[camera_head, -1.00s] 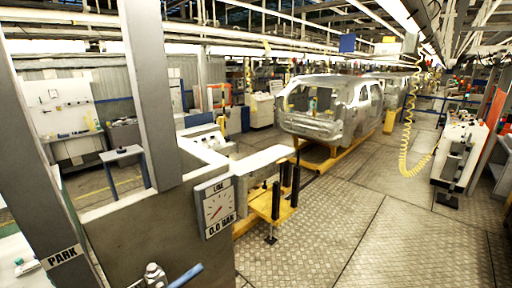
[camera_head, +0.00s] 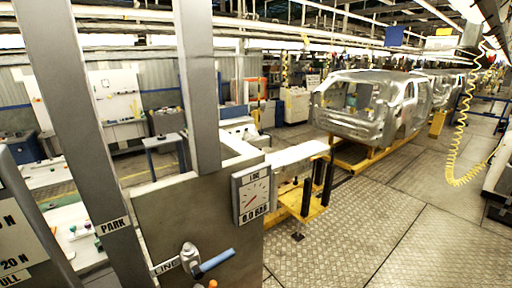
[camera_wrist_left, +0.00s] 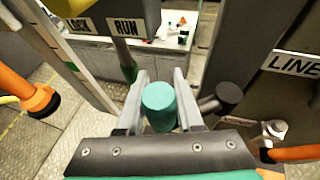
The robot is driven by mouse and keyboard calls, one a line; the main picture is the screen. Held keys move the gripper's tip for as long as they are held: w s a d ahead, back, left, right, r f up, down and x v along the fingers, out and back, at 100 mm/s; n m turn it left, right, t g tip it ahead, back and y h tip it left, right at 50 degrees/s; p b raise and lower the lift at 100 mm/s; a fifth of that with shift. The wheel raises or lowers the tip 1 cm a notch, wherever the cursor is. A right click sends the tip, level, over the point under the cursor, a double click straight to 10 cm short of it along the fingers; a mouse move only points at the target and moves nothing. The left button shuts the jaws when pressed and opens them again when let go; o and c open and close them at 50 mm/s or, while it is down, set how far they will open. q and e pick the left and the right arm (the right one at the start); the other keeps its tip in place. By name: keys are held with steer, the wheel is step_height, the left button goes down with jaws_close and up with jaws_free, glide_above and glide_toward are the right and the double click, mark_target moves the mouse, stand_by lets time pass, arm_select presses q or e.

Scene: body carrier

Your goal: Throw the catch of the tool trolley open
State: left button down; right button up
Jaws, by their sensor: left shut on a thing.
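In the left wrist view my left gripper (camera_wrist_left: 160,82) is shut on a teal cylindrical knob (camera_wrist_left: 160,107), which sits between its two grey fingers. The knob's lower part and what it is fixed to are hidden. A dark rod end (camera_wrist_left: 228,96) lies just right of the fingers. A part marked LOCK and RUN (camera_wrist_left: 103,24) hangs at the top left. I cannot tell for sure which part is the trolley's catch. Neither gripper shows in the head view.
In the head view a grey cabinet (camera_head: 150,225) carries a dial (camera_head: 251,193) and a blue-handled valve (camera_head: 214,262). A post marked PARK (camera_head: 75,130) stands left of it. A grey panel with N markings (camera_head: 15,235) fills the lower left. Open floor (camera_head: 350,240) lies right.

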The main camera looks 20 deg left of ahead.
arm_select(q)
steer(key=shift+w+d+f, duration=0.2)
steer(key=shift+w, duration=0.05)
steer(key=shift+s+r, duration=0.1)
steer(key=shift+r, duration=0.1)
steer(key=shift+s+r+p, duration=0.2)
steer(key=shift+r+p, duration=0.05)
steer(key=shift+p, duration=0.15)
stand_by(0.3)
steer(key=shift+f, duration=0.15)
steer(key=shift+d, duration=0.15)
stand_by(0.3)
